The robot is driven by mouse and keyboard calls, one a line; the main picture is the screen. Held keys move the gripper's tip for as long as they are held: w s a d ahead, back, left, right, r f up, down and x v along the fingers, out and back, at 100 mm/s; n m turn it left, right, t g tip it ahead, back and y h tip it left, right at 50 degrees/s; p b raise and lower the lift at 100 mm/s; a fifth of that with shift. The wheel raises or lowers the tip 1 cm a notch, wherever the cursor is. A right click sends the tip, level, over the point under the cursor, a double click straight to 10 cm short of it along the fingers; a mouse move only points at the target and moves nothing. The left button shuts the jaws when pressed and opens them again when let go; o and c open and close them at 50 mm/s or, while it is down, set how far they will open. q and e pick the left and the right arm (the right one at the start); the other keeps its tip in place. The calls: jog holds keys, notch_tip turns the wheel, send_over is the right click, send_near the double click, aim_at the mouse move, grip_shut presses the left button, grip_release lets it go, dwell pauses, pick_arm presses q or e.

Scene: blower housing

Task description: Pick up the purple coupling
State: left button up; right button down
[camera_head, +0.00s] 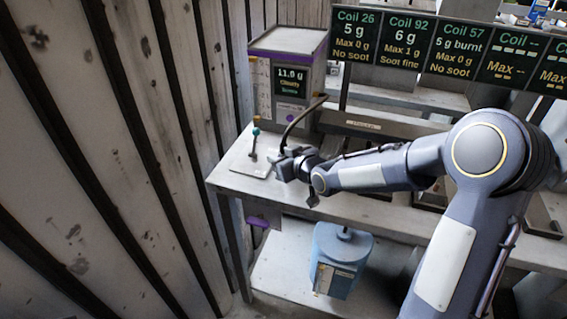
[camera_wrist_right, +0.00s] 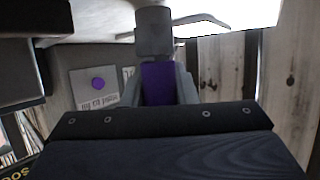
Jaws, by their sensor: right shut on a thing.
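My right gripper (camera_head: 284,166) is at the left end of the grey bench, beside the lower end of a dark curved hose (camera_head: 297,122). In the right wrist view its grey fingers (camera_wrist_right: 157,90) are closed on both sides of a purple piece, the purple coupling (camera_wrist_right: 157,82). A dark grey block (camera_wrist_right: 153,32) sits just beyond the coupling; I cannot tell whether they are joined. In the head view the coupling is not clearly visible at the gripper. My left gripper is not in view.
A grey machine with a purple-edged top (camera_head: 288,70) and a small screen stands behind the gripper. A small stand with a teal knob (camera_head: 256,132) is just left. A blue canister (camera_head: 340,262) is on the lower shelf. Dark display boards (camera_head: 407,45) hang at the back.

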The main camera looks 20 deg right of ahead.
jog(key=shift+r, duration=0.1)
jog(key=shift+r, duration=0.5)
notch_tip(320, 180, up, 3)
jog(key=shift+s+f, duration=0.1)
jog(key=shift+f, duration=0.1)
jog(key=s+a+r+p, duration=0.2)
jog(key=s+r+p, duration=0.3)
jog(key=s+r, duration=0.4)
jog(key=s, duration=0.4)
jog(key=shift+s+a+r+p, duration=0.15)
jog(key=shift+s+a+p, duration=0.15)
jog(key=shift+a, duration=0.1)
